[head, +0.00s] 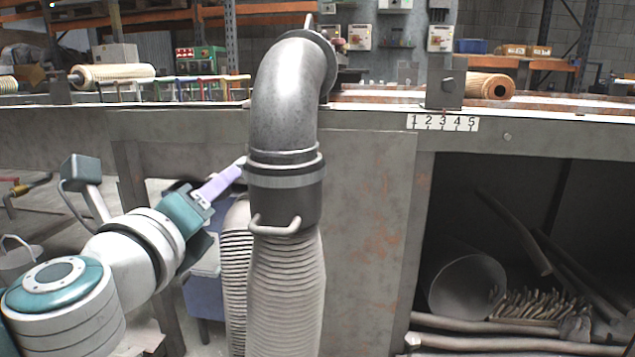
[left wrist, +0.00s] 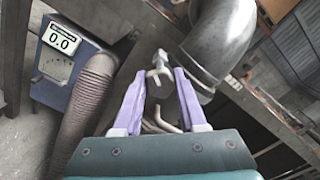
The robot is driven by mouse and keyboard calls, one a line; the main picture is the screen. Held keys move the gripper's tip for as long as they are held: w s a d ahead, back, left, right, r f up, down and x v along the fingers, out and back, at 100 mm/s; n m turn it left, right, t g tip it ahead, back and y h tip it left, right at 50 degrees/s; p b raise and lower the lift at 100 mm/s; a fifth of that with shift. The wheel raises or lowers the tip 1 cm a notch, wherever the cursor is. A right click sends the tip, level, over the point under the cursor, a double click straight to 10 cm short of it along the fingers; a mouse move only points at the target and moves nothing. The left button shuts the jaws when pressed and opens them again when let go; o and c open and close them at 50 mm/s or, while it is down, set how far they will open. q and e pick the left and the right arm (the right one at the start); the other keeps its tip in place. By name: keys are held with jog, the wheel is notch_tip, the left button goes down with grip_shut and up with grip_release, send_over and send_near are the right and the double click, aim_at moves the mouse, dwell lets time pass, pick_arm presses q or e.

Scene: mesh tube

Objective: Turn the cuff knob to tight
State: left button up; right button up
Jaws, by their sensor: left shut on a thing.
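A dark metal cuff (head: 285,195) with a bail-shaped handle (head: 275,228) joins the steel elbow pipe (head: 290,85) to a ribbed hose (head: 285,290). My left gripper (head: 240,168) reaches the cuff's left side in the head view. In the left wrist view, the purple fingers of my left gripper (left wrist: 163,76) are closed around a small grey metal knob (left wrist: 161,60), taken to be the cuff knob. The knob is hidden in the head view, and I cannot read any tight mark. The elbow pipe (left wrist: 222,38) is just right of the fingers. My right gripper is not in view.
A grey bench (head: 370,200) stands behind the hose, with a dark open shelf of scrap metal at right. A blue box (left wrist: 62,62) with a display reading 0.0 stands beside another ribbed hose (left wrist: 88,100). A number strip (head: 443,122) is on the bench edge.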

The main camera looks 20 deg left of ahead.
pick_arm(q)
grip_shut()
